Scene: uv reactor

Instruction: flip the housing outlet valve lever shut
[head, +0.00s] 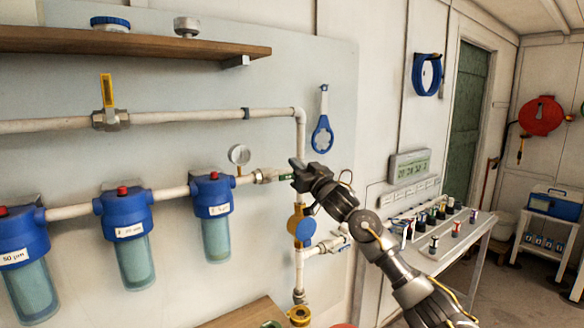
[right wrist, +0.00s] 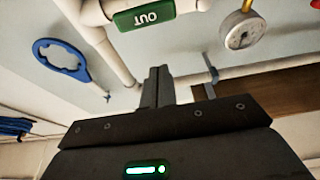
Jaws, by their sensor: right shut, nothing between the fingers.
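The housing outlet valve (head: 266,176) sits on the lower pipe, right of the filter housings. Its green grip (head: 285,178) lies roughly along the pipe, beside my right gripper and partly hidden by it. In the right wrist view the green piece (right wrist: 155,15) is marked "OUT" and sits at the top edge, beyond my fingertips. My right gripper (head: 296,163) is shut and empty, its fingers (right wrist: 158,88) together. The fingers appear apart from the green piece in the wrist view; contact elsewhere cannot be told. My left gripper is not in view.
A pressure gauge (head: 239,155) stands left of the valve. The upper pipe (head: 190,115) carries a valve with an upright yellow lever (head: 106,90). A blue wrench (head: 323,132) hangs at right. Blue filter housings (head: 212,196) line the lower pipe. A wooden shelf (head: 130,42) is above.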

